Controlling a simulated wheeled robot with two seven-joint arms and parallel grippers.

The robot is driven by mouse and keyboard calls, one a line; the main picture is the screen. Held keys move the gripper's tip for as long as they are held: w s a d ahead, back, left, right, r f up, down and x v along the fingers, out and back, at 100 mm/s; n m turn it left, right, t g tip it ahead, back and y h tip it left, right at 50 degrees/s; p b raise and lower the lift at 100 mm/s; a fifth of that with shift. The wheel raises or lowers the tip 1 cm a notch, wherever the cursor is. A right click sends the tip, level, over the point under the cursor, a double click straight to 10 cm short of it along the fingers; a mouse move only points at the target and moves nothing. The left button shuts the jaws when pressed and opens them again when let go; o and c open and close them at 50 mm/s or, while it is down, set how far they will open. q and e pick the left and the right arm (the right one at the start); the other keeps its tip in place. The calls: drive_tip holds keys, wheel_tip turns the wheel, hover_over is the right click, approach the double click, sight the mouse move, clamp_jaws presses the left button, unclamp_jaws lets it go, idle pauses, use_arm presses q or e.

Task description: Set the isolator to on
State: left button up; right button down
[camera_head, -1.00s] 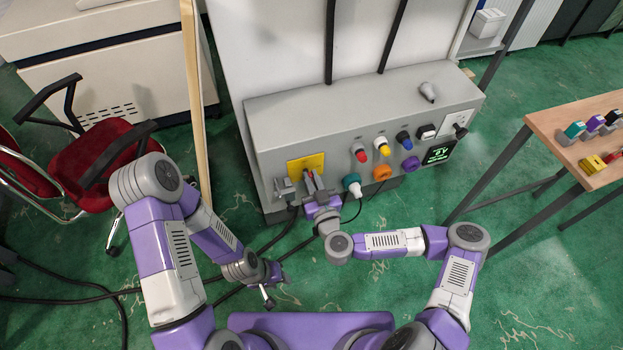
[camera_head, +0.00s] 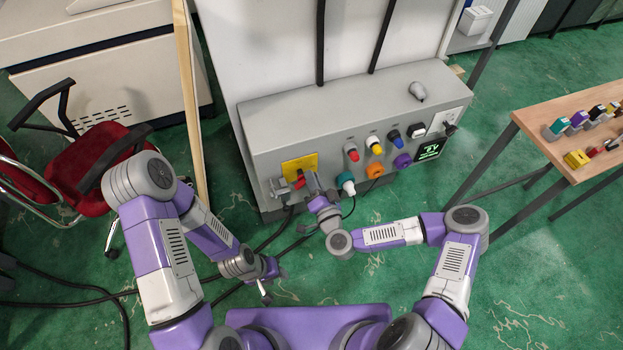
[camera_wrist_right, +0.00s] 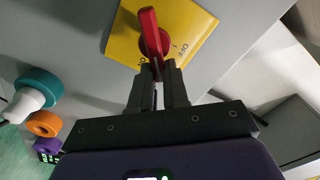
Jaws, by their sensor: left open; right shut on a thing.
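The isolator is a yellow plate (camera_head: 312,160) with a red rotary handle (camera_head: 299,183) on the left of the grey cabinet's front. In the right wrist view, the red handle (camera_wrist_right: 149,28) stands out from the yellow plate (camera_wrist_right: 190,28), with small marks beside it. My right gripper (camera_head: 309,183) is at the handle, its fingers shut on the handle's near end. My left gripper (camera_head: 265,288) is open and empty, low in front of the cabinet.
A teal connector (camera_head: 346,183), an orange one (camera_head: 375,170) and a purple one (camera_head: 402,161) sit right of the isolator, below several coloured buttons. A lit display (camera_head: 430,149) is further right. A wooden table (camera_head: 560,152) stands right, a red chair (camera_head: 85,160) left.

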drive_tip(key=shift+d+f+m+b, duration=0.1)
drive_tip(key=shift+f+m+b, duration=0.2)
drive_tip(key=shift+m, duration=0.95)
drive_tip(key=shift+f+m+b, duration=0.15)
drive_tip(key=shift+f+m, duration=0.3)
drive_tip(key=shift+m, duration=0.75)
drive_tip(key=shift+d+f+m+b, duration=0.1)
drive_tip(key=shift+f+m+b, duration=0.2)
drive_tip(key=shift+m, duration=0.95)
drive_tip(key=shift+s+a+m, duration=0.1)
drive_tip(key=shift+m, duration=0.2)
drive_tip(key=c, duration=1.2)
unclamp_jaws()
drive_tip(key=shift+o, duration=0.4)
drive_tip(key=shift+r, duration=0.1)
